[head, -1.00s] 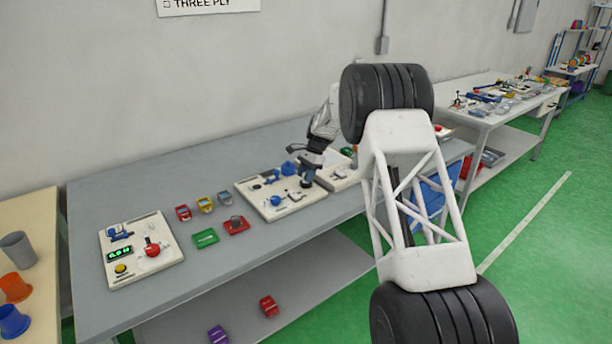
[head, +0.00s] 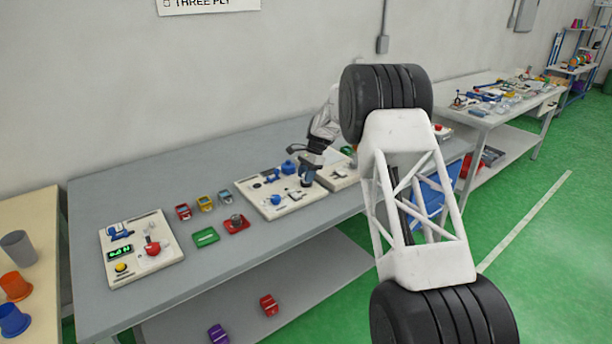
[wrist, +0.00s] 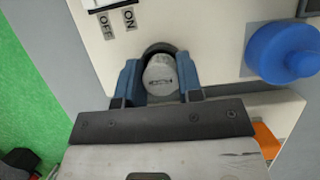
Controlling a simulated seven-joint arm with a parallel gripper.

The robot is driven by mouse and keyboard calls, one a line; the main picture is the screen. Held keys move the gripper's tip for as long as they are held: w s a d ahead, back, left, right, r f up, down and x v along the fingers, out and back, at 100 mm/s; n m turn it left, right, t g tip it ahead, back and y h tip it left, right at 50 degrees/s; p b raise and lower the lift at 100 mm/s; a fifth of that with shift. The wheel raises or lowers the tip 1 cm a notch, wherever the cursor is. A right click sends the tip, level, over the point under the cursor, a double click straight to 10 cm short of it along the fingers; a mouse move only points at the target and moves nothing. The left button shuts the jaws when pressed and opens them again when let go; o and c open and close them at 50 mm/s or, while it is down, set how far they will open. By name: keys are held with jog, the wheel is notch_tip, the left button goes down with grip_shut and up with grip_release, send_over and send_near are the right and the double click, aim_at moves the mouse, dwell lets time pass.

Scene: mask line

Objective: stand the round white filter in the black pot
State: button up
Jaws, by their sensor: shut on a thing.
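My gripper (wrist: 159,78) has its two blue fingers shut on the round white filter (wrist: 161,76), whose pale, lettered round end faces the camera. The black pot (wrist: 158,47) shows as a dark curved rim just beyond the filter, on a cream board. The rest of the pot is hidden by the filter and fingers. I cannot tell how deep the filter sits in it. In the head view my gripper (head: 309,166) is low over the cream board (head: 262,203) on the grey bench; the filter is too small to make out there.
On the bench are a green tray (head: 206,238), a red tray (head: 236,225) and another control board (head: 140,262).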

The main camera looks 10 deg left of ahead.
jog(key=o, duration=0.8)
jog(key=shift+s+f, duration=0.1)
jog(key=shift+f, duration=0.55)
jog(key=shift+o, duration=0.4)
jog(key=shift+d+f, duration=0.1)
jog(key=shift+s+f, duration=0.1)
jog(key=shift+f, duration=0.1)
jog(key=shift+c, duration=0.2)
jog(key=shift+o, duration=0.2)
jog(key=shift+r, duration=0.5)
jog(key=v, duration=1.3)
jog(key=shift+a+r, duration=0.2)
jog(key=shift+r, duration=0.1)
